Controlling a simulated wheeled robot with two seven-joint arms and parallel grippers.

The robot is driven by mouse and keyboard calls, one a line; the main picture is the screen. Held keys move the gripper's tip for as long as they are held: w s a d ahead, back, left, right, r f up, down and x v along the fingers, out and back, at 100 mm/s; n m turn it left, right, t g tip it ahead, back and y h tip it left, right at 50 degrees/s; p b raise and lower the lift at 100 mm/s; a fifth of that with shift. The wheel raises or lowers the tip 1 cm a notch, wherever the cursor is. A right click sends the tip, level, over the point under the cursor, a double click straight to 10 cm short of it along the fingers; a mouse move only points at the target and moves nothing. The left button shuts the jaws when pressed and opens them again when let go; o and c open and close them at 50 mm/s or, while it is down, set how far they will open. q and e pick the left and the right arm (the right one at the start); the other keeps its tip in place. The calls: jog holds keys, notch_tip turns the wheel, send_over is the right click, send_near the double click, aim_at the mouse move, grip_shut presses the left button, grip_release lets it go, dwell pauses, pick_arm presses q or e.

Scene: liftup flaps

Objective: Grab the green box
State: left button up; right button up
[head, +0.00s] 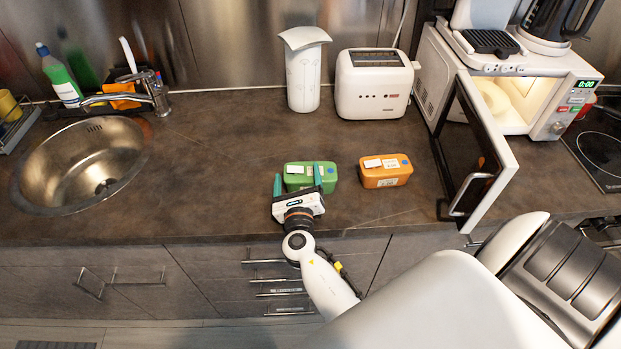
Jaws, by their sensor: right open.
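A green box (311,170) with white labels on its lid sits on the dark countertop, near the middle of the head view. My right gripper (298,180) reaches in from the front, with its two green-tipped fingers spread apart at the front of the green box. One finger is by the box's left end and the other overlaps its front right part. I cannot tell whether the fingers touch the box. My left gripper is out of view.
An orange box (386,171) sits just right of the green box. A toaster (374,84) and a white canister (305,68) stand behind. The open microwave door (478,155) juts out at right; a sink (80,165) is at left. Counter between sink and green box is clear.

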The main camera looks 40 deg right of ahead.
aim_at(295, 163)
jog(key=x, duration=0.3)
jog(key=shift+w, duration=0.4)
jog(key=shift+w+f, duration=0.1)
jog(key=shift+w, duration=0.05)
jog(key=shift+c, duration=1.2)
jog(key=c, duration=1.2)
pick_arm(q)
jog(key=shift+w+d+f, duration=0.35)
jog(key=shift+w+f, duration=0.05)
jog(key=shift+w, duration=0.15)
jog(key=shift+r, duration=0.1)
